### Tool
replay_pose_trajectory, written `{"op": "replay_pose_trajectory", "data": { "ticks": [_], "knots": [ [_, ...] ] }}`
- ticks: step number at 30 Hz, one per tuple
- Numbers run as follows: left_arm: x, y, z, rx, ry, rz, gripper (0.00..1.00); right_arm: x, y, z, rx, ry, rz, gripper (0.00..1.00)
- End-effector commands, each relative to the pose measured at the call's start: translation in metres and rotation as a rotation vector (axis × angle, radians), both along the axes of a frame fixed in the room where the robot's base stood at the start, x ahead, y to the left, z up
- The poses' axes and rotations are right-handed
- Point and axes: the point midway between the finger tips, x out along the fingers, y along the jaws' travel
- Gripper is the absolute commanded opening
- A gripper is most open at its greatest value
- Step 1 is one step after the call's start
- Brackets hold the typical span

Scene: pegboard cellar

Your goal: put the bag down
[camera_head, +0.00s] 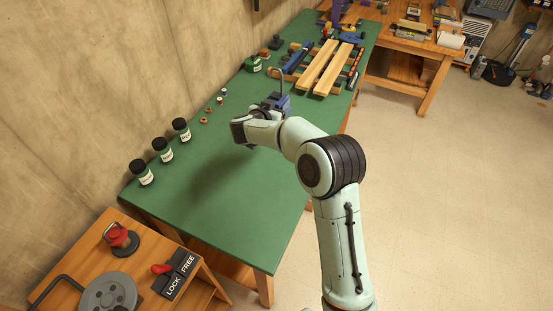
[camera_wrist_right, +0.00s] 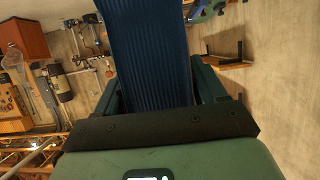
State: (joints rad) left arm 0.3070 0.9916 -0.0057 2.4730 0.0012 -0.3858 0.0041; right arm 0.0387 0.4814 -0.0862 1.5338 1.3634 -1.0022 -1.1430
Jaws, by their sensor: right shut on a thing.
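The blue ribbed bag (camera_wrist_right: 150,40) fills the upper middle of the right wrist view. My right gripper (camera_wrist_right: 158,88) is shut on it, with a dark finger on each side. The bag's far end runs out of the picture. In the head view, my right arm reaches over the green-topped bench (camera_head: 235,200). Its fingers are hard to make out there. A small dark blue thing (camera_head: 284,102) shows just beyond my wrist; I cannot tell whether it is the bag. My left gripper is out of view.
Several dark jars (camera_head: 163,150) stand along the wall side. Wooden strips (camera_head: 333,70) and tools lie at the bench's far end. A wooden stand (camera_head: 75,260) with LOCK and FREE labels is at the lower left. The bench's near part is clear.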

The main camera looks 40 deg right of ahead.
Motion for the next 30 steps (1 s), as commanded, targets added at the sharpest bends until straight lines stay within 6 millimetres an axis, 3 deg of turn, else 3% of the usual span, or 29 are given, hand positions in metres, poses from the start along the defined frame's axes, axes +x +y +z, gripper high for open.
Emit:
{"op": "replay_pose_trajectory", "data": {
  "ticks": [6,15,25,30],
  "knots": [
    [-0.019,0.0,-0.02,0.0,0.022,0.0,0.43,-0.003,0.0,-0.061,-0.001,0.012,-0.001,0.33],
    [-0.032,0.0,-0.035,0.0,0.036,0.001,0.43,-0.002,0.0,-0.134,-0.002,0.008,0.0,0.33],
    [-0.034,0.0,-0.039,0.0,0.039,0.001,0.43,-0.001,0.0,-0.162,-0.002,0.003,-0.001,0.33],
    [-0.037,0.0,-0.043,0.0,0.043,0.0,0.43,-0.002,0.0,-0.189,-0.002,0.006,-0.001,0.33]
  ]
}}
